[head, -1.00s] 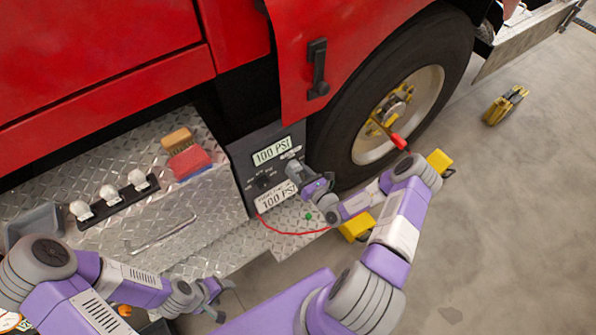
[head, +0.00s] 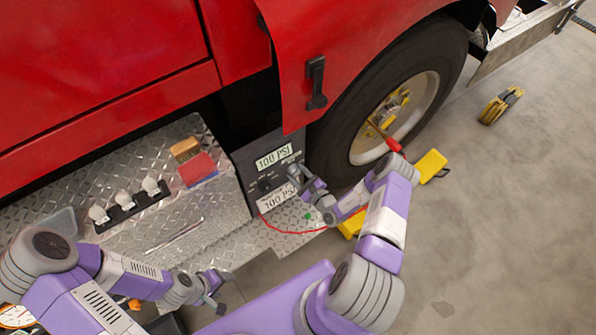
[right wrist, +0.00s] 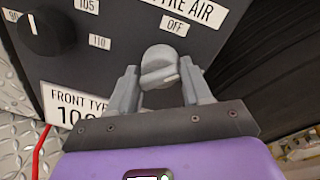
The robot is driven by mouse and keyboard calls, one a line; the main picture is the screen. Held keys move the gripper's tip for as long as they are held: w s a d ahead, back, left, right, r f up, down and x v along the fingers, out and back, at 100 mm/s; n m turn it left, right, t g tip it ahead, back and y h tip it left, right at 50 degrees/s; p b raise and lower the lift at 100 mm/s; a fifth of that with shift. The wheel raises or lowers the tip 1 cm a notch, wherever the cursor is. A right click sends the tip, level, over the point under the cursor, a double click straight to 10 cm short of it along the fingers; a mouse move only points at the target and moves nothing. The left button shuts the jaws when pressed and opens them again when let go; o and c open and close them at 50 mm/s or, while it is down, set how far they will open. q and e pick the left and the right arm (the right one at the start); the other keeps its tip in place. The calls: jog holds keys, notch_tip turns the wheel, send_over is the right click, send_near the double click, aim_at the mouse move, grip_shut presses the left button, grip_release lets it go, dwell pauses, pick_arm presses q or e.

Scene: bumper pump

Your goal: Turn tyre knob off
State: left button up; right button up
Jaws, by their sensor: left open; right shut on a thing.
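The grey tyre knob (right wrist: 158,60) is on the dark pump panel (right wrist: 215,50), below the OFF label (right wrist: 174,26) and the partly cut-off TYRE AIR label. A light mark shows on its lower right side. My right gripper (right wrist: 159,72) is shut on the knob, one finger on each side. In the head view my right gripper (head: 296,172) is at the panel's right side and hides the knob. My left gripper (head: 213,290) is open and empty, low over the floor in front of the step.
A black dial (right wrist: 45,33) sits left of the knob. A red hose (head: 285,231) hangs below the panel. The truck tyre (head: 335,150) is close on the right, with yellow chocks (head: 432,165) near it.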

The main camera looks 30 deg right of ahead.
jog(key=n+p, duration=0.1)
jog(key=n, duration=0.2)
jog(key=n+p, duration=0.1)
jog(key=shift+d+r+h+p, duration=0.2)
jog(key=shift+d+h+p, duration=0.05)
jog(key=shift+h+p, duration=0.1)
jog(key=shift+n+p, duration=1.15)
jog(key=shift+n, duration=1.15)
jog(key=shift+w+d, duration=0.1)
jog(key=o, duration=0.9)
jog(key=shift+r, duration=0.1)
jog(key=shift+o, duration=0.3)
jog(key=shift+s+a, duration=0.2)
jog(key=s+p, duration=0.1)
jog(key=s, duration=0.6)
jog(key=shift+s+d+r, duration=0.15)
jog(key=shift+d, duration=0.2)
